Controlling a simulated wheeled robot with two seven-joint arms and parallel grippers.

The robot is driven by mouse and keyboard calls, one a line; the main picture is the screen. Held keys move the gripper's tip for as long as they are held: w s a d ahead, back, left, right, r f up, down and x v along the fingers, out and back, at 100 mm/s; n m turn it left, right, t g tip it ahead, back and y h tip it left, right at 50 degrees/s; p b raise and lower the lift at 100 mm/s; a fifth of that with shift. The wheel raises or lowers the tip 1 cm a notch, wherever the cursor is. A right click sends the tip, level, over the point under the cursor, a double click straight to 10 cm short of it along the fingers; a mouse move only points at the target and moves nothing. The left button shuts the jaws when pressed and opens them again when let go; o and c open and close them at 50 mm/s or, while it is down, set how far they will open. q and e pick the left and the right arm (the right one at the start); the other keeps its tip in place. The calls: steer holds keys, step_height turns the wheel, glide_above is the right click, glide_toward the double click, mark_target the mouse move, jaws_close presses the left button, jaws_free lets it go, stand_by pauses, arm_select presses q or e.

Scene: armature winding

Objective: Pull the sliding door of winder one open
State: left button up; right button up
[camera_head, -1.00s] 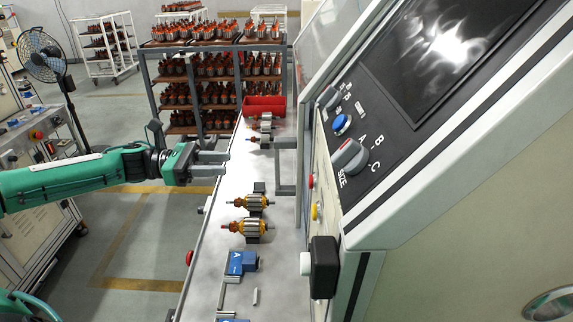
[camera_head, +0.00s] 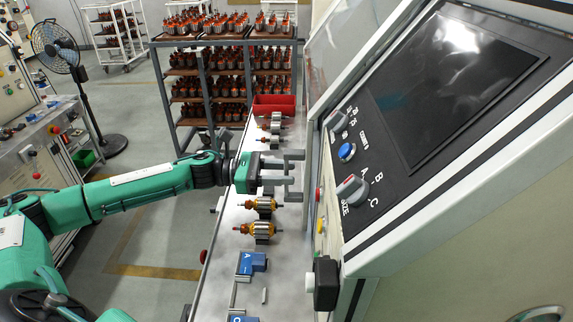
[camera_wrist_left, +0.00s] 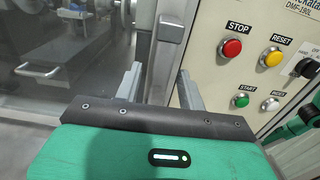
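The winder (camera_head: 420,190) with its slanted control panel fills the right of the head view. Its see-through door (camera_wrist_left: 70,45) takes up the left of the wrist view, with a grey vertical door frame (camera_wrist_left: 158,70) at its right edge. A grey block-like handle (camera_wrist_left: 173,27) sits on that frame. My left gripper (camera_head: 283,171) is open beside the winder's front, above the bench. In the wrist view its fingers (camera_wrist_left: 160,88) stand apart, one each side of the frame. I cannot tell whether they touch it. My right gripper is not in view.
A narrow bench (camera_head: 225,235) in front of the winder carries armatures (camera_head: 262,230), a blue block (camera_head: 250,263) and a red bin (camera_head: 274,103). Stop and reset buttons (camera_wrist_left: 232,48) sit right of the door frame. A shelf rack (camera_head: 205,85) stands behind; floor is free left.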

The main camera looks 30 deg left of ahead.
arm_select(q)
steer(key=shift+w+d, duration=0.25)
steer(key=shift+d, duration=0.2)
jaws_close()
